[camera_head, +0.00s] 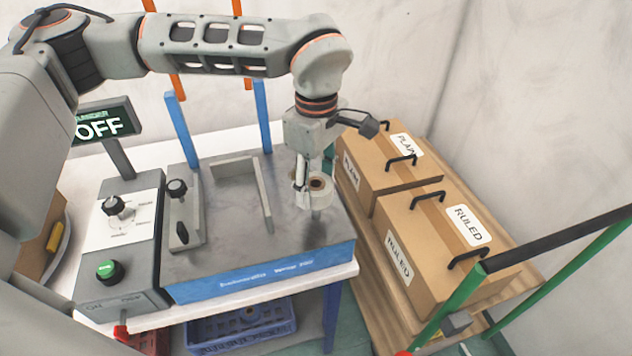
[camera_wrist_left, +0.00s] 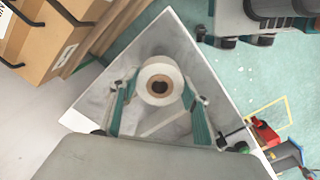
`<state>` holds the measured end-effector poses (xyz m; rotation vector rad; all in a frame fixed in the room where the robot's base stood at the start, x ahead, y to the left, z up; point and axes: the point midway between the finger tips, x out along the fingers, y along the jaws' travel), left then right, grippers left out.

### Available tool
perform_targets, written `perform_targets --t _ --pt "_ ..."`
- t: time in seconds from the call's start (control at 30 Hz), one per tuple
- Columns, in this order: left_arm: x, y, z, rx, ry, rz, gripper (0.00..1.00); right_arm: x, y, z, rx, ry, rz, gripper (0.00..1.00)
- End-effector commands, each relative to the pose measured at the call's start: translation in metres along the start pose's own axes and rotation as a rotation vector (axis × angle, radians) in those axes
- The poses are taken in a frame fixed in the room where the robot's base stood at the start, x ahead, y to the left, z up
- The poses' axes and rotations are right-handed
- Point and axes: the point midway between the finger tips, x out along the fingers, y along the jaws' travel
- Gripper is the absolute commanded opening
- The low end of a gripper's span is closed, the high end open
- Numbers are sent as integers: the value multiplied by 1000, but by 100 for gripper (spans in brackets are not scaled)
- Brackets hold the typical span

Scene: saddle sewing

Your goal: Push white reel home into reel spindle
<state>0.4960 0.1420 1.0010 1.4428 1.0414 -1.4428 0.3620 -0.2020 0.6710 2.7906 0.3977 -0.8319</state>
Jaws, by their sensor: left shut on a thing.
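The white reel (camera_head: 321,198) is at the right end of the grey metal machine top, with its brown hollow core facing up. My left gripper (camera_head: 313,187) reaches down over it and is shut on it. In the left wrist view the reel (camera_wrist_left: 147,88) sits between the two teal fingers of the left gripper (camera_wrist_left: 160,92), one on each side. The reel spindle cannot be made out; the reel and fingers cover that spot. I cannot tell whether the reel's underside touches the machine top. My right gripper is in neither view.
The control box (camera_head: 122,238) with a knob and green button stands at the left, below a sign reading OFF (camera_head: 104,125). A grey bracket (camera_head: 262,190) stands on the machine top. Cardboard boxes marked PLAIN (camera_head: 372,185) and RULED (camera_head: 425,230) stand close at the right.

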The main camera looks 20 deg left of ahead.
Motion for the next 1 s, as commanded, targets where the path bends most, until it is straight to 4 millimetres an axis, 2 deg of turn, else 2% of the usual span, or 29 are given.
perform_targets --t 1.0 --pt "20 0 0 0 0 1 23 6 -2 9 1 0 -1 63"
